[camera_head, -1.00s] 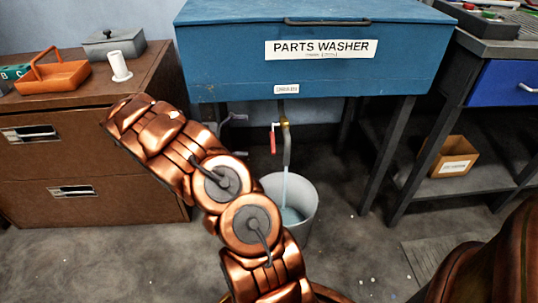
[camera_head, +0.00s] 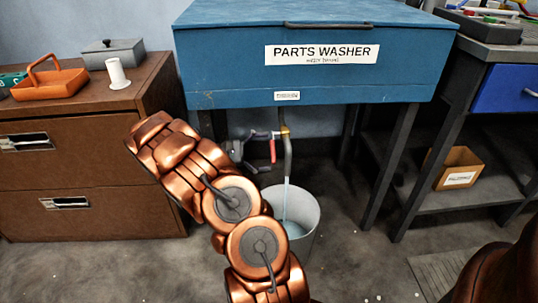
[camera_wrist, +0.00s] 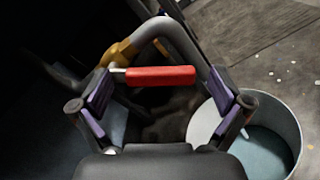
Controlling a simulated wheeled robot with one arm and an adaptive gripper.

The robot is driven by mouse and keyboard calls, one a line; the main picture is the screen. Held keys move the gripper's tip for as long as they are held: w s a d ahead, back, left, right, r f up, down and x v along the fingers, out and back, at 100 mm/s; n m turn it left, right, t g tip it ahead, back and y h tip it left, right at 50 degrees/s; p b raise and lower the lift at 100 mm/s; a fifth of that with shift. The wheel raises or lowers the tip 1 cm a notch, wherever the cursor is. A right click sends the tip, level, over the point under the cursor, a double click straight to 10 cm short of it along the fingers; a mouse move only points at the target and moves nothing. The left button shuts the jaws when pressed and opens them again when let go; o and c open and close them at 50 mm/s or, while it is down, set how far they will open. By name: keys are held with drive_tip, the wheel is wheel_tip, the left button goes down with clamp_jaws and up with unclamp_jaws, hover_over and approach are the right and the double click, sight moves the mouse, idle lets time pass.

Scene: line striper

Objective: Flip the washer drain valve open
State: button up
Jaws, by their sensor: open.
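The drain valve has a brass body (camera_head: 284,130) on a grey pipe under the blue parts washer (camera_head: 320,78). Its red handle (camera_head: 272,150) hangs down beside the pipe in the head view. A thin pale stream runs from the pipe's end into a grey bucket (camera_head: 306,208). My gripper (camera_head: 264,142) is at the handle, partly hidden by my arm. In the wrist view my gripper (camera_wrist: 160,92) is open, with purple-padded fingers on either side. The red handle (camera_wrist: 160,76) lies crosswise between them, apart from the right finger; contact on the left is unclear.
A brown drawer cabinet (camera_head: 85,165) stands left, holding an orange tray (camera_head: 50,84), a white spool (camera_head: 117,74) and a grey box (camera_head: 114,52). The washer's dark legs (camera_head: 390,165) and a workbench shelf with a cardboard bin (camera_head: 458,168) are right. The wrist view also shows the bucket (camera_wrist: 292,125).

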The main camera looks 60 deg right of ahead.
drive_tip(key=shift+s+d, duration=0.25)
drive_tip(key=shift+s, duration=0.1)
